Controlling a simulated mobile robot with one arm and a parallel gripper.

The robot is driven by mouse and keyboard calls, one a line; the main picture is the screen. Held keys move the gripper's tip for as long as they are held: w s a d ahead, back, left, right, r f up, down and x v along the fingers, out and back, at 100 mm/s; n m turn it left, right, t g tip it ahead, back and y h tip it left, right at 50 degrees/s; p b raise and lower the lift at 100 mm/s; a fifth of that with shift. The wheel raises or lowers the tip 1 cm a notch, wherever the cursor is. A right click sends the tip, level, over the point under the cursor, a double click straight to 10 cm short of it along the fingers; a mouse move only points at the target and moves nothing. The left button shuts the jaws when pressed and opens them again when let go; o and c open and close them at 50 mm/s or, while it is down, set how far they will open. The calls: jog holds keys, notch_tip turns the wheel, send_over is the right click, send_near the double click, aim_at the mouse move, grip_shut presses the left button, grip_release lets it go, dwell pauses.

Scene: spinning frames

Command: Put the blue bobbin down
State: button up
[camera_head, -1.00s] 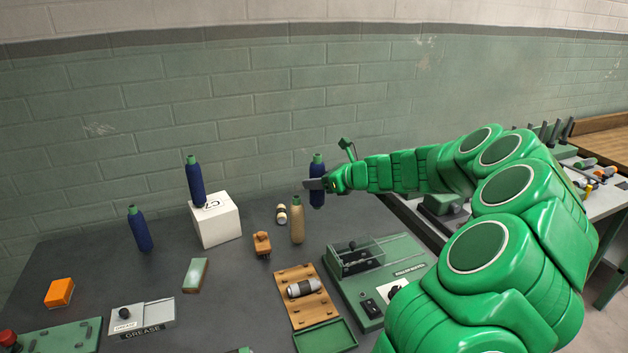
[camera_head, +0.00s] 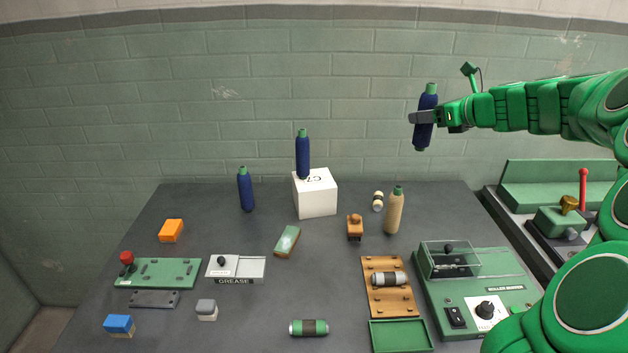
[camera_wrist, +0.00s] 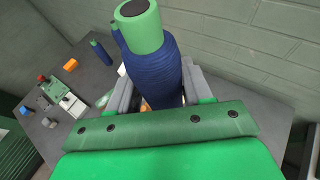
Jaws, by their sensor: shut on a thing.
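My gripper (camera_head: 424,118) is shut on a blue bobbin (camera_head: 427,104) with green ends, held upright in the air at the upper right, in front of the wall. In the wrist view the held bobbin (camera_wrist: 152,70) stands between the fingers, its green top nearest. A second blue bobbin (camera_head: 303,153) stands upright on a white block (camera_head: 315,195) marked C7. A third blue bobbin (camera_head: 245,189) stands on the dark table (camera_head: 330,290), left of the block. A tan bobbin (camera_head: 394,212) stands right of the block, below my gripper.
A small cream cylinder (camera_head: 378,201) and an orange-brown piece (camera_head: 355,227) stand near the tan bobbin. A wooden rack (camera_head: 389,303) and a green machine (camera_head: 470,290) fill the right side.

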jog(key=a+n+g+y, duration=0.4)
jog(key=a+n, duration=0.1)
jog(key=a, duration=1.7)
jog(key=shift+w+a+f, duration=0.2)
jog(key=shift+w+f, duration=2.25)
jog(key=shift+f, duration=0.55)
jog(key=shift+w+a+f, duration=0.25)
jog(key=shift+w+f, duration=2.15)
jog(key=shift+f, duration=0.65)
jog(key=shift+w+a+f, duration=0.2)
jog(key=shift+w+f, duration=2.25)
jog(key=shift+f, duration=0.55)
jog(key=shift+f, duration=0.15)
jog(key=o, duration=1.1)
